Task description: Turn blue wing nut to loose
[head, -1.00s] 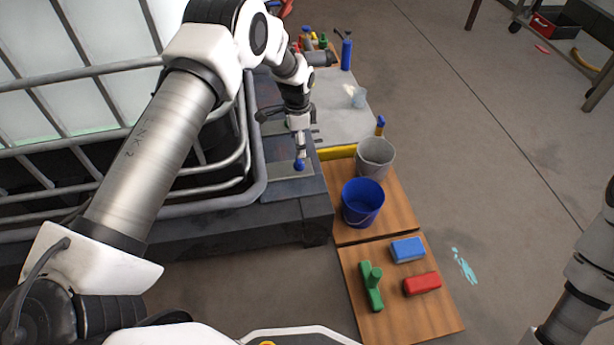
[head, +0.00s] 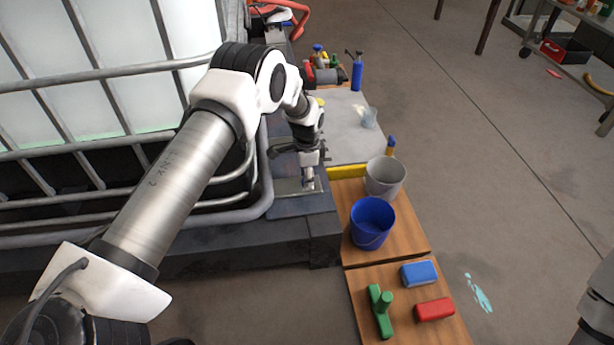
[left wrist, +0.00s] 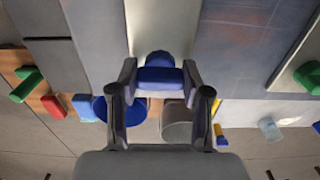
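The blue wing nut (left wrist: 160,74) shows in the left wrist view, between the two fingers of my left gripper (left wrist: 160,82). Its crossbar spans the gap, and both ends meet the inner faces of the fingers. A rounded blue part shows behind the bar. In the head view my left gripper (head: 308,185) points down at the grey plate (head: 287,187) and hides the nut. My right gripper is out of view.
A caged white tank (head: 120,90) stands left of my left arm. A blue bucket (head: 371,222) and a grey bucket (head: 385,179) stand on wooden boards to the right. Bottles (head: 357,72) stand at the back. Open floor lies to the right.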

